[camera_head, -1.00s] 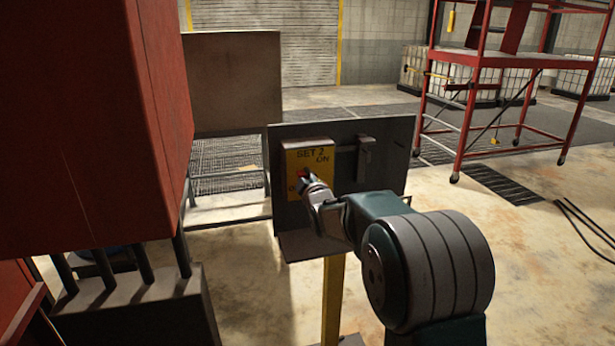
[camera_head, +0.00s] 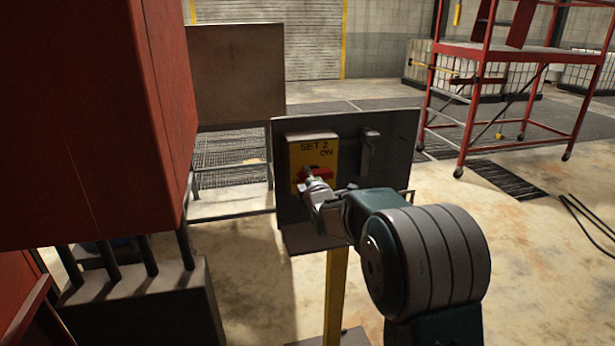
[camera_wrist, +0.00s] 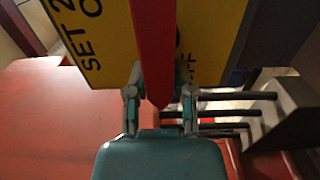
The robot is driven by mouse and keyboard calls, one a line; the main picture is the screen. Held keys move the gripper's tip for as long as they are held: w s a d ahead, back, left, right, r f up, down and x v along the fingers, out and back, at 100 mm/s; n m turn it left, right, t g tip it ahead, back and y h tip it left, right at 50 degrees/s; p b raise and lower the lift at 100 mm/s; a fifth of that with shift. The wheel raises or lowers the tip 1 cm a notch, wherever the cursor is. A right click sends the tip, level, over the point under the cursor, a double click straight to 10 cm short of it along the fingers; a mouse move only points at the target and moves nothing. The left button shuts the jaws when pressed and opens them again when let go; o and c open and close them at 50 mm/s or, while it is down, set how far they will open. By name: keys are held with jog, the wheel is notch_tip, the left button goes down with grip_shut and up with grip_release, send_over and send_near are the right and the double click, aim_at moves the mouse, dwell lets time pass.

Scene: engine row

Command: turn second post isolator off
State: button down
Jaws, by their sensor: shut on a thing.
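The isolator is a yellow plate (camera_head: 313,158) marked "SET 2" and "ON", fixed on a dark panel on a yellow post (camera_head: 335,290). Its red handle (camera_head: 316,174) shows just beyond my gripper (camera_head: 317,187) in the head view, lying roughly crosswise on the plate. In the wrist view the red handle (camera_wrist: 154,50) runs down the picture between the two fingers of my gripper (camera_wrist: 160,92), which are shut on it. The yellow plate (camera_wrist: 205,35) fills the top behind it, rotated in that view. The "OFF" lettering is partly hidden by the handle.
A large red cabinet (camera_head: 90,120) stands close on the left, above a dark block with bars (camera_head: 140,305). A dark bracket (camera_head: 370,150) sticks out right of the plate. A red scaffold (camera_head: 500,55) stands back right. Cables (camera_head: 590,220) lie on open floor at the right.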

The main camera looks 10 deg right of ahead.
jog(key=shift+a+f, duration=0.1)
jog(key=shift+f, duration=0.25)
jog(key=shift+c, duration=2.4)
grip_release()
jog(key=shift+a+r, duration=0.15)
jog(key=shift+s, duration=0.1)
jog(key=shift+s, duration=0.3)
jog(key=s+d, duration=0.1)
jog(key=s, duration=1)
jog(key=shift+s+d, duration=0.1)
